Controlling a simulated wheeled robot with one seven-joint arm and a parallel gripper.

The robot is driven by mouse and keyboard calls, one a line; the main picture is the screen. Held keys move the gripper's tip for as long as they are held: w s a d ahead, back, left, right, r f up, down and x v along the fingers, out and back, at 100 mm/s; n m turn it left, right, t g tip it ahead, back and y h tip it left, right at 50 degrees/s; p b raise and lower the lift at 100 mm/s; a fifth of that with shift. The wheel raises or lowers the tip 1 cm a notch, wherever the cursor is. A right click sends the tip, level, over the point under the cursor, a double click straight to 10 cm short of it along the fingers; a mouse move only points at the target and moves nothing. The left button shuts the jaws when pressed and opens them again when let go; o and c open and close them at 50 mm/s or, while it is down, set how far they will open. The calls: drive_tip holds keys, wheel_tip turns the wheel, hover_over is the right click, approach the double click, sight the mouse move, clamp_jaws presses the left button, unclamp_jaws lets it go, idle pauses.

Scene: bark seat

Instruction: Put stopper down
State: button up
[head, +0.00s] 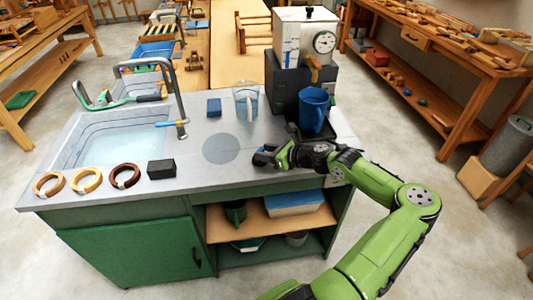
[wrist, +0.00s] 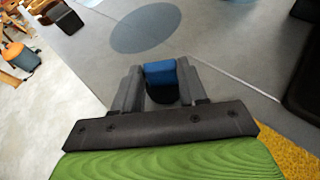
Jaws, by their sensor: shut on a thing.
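The stopper, a small piece with a blue top and a dark lower part (wrist: 160,72), sits between the two grey fingers of my gripper (wrist: 160,88) in the wrist view. The gripper is shut on it. In the head view my gripper (head: 262,156) is low over the grey counter (head: 195,190), just right of a darker grey round patch (head: 220,148). That patch (wrist: 145,28) lies beyond the fingers in the wrist view. The stopper is mostly hidden by the gripper in the head view. I cannot tell whether it touches the counter.
A blue mug (head: 313,109) stands at the coffee machine (head: 305,50), close to my arm. A glass pitcher (head: 245,100) and a blue block (head: 214,107) are behind the patch. A black block (head: 161,168) and several rings (head: 86,180) line the front left, before the sink (head: 115,135).

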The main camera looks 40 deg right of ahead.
drive_tip(key=o, duration=1.1)
